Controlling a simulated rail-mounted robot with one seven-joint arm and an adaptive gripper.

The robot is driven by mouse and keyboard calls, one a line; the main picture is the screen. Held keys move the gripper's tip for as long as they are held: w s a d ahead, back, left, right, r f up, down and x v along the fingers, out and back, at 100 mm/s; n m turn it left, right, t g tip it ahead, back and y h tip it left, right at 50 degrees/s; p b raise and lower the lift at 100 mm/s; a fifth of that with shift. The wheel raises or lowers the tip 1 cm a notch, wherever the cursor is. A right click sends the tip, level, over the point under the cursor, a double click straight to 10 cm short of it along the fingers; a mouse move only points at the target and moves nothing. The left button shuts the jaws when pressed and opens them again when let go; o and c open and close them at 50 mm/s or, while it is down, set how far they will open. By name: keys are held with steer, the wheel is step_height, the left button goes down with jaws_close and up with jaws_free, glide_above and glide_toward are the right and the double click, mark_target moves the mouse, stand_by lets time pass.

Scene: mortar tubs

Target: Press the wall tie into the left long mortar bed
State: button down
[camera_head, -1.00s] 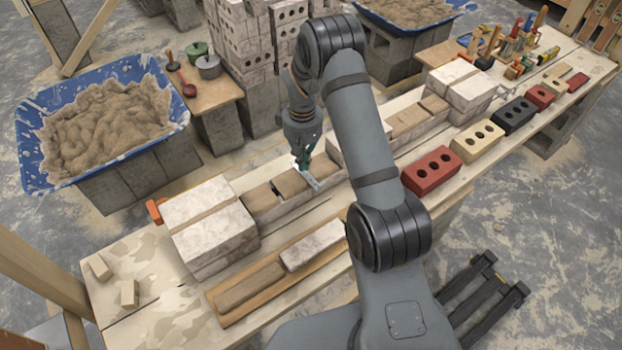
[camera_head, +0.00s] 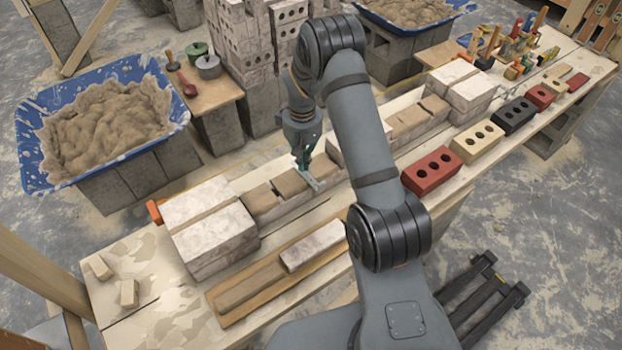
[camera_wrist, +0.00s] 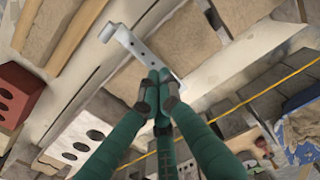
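The wall tie (camera_wrist: 140,50) is a pale metal strip with holes and a hooked or rounded free end. It also shows in the head view (camera_head: 312,182). My gripper (camera_wrist: 159,84) is shut on the strip near its other end; the green fingertips meet there. In the head view my gripper (camera_head: 303,162) is over the left run of blocks, at its mortar-topped stretch. The left long mortar bed (camera_head: 290,183) is a tan layer beside and under the tie; it also shows in the wrist view (camera_wrist: 185,42). I cannot tell whether the tie touches the mortar.
Pale blocks (camera_head: 208,217) stand at the run's left end. A board with a loose pale brick (camera_head: 312,246) lies in front. Red (camera_head: 432,172), yellow and black holed bricks line the table's front right. A blue mortar tub (camera_head: 30,150) stands behind left.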

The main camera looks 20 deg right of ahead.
mark_target(304, 172)
steer(key=shift+f+b, duration=1.15)
steer(key=shift+f, duration=0.1)
stand_by(2.0)
step_height(304, 172, up, 9)
steer(key=p, duration=0.6)
steer(key=shift+p, duration=0.35)
steer(key=shift+f, duration=0.1)
stand_by(0.4)
step_height(304, 172, down, 9)
steer(key=b, duration=0.6)
steer(key=shift+b, duration=0.35)
